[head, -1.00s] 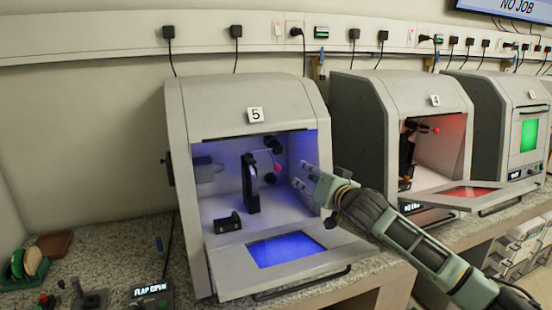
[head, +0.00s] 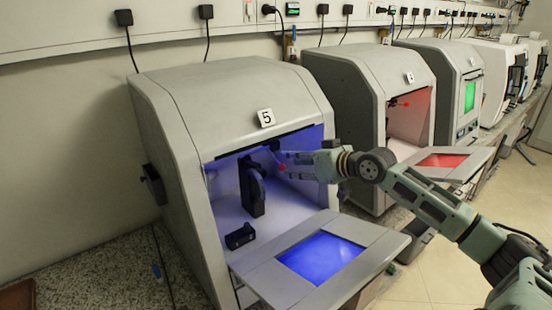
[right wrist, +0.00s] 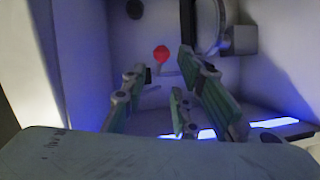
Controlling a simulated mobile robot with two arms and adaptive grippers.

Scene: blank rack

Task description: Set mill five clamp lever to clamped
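Mill five (head: 160,90), a grey box machine with a "5" label, stands with its front flap (head: 385,245) down and its inside lit blue. A small red knob (head: 281,168), apparently the lever's end, shows by my right gripper (head: 288,161), which reaches into the upper part of the opening. In the right wrist view the red knob (right wrist: 161,53) is ahead, between the spread fingers of the right gripper (right wrist: 163,68), with nothing held. Whether a finger touches it I cannot tell. The lever's arm is mostly hidden. My left gripper is out of view.
Inside the mill stand a dark upright spindle part (head: 252,188) and a small black block (head: 240,236). The open flap juts out below my right arm. Mill four (head: 350,85), lit red with its flap down, stands close to the right.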

